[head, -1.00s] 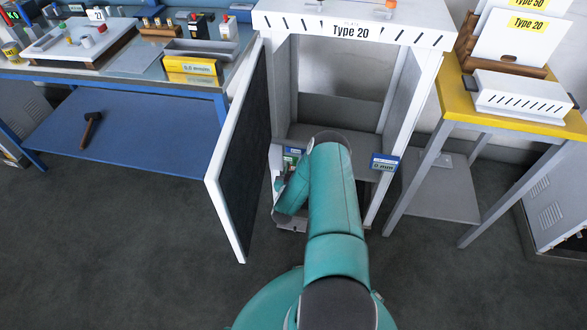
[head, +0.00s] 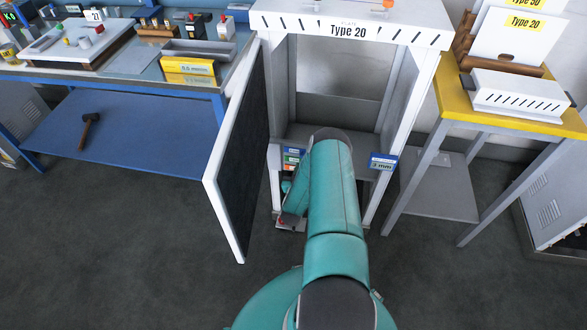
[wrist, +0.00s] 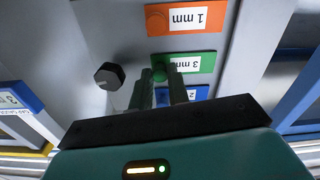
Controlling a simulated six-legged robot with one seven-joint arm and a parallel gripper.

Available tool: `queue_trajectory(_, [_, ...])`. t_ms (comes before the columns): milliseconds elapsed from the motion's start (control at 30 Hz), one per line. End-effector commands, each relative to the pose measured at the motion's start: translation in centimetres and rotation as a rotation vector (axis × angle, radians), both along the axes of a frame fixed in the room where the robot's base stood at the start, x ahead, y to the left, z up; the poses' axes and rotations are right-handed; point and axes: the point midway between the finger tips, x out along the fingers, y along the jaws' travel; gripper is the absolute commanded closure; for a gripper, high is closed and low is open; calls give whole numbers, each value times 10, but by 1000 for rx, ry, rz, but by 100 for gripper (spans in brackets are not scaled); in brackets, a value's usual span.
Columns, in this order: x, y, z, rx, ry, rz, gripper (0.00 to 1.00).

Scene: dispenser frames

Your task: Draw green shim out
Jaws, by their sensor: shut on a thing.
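The green shim, labelled 3 mm, shows in the wrist view (wrist: 195,63) between an orange and a blue one. My gripper (wrist: 160,75) is shut on the green knob at the left end of this shim. The shim lies flat against the grey block, and its lower edge is partly hidden by a finger.
An orange 1 mm shim (wrist: 190,18) and a blue shim (wrist: 190,94) sit close on either side. A dark hexagonal knob (wrist: 108,76) protrudes to the left.

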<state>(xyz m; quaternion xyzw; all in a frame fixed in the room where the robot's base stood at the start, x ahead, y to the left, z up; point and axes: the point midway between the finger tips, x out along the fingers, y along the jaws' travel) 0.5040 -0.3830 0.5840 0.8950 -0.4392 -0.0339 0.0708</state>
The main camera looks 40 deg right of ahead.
Motion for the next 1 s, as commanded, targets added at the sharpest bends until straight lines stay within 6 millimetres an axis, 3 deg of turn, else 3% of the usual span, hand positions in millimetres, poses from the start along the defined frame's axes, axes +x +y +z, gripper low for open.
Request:
queue_trajectory(267, [-5, -4, -1, 1, 2, -5, 100])
queue_trajectory(300, [-5, -4, -1, 0, 3, -6, 79])
queue_trajectory(400, [-5, -4, -1, 1, 3, -5, 60])
queue_trajectory(767, [-6, 1, 0, 1, 2, -2, 60])
queue_trajectory(1000, [-29, 31, -1, 3, 4, 0, 60])
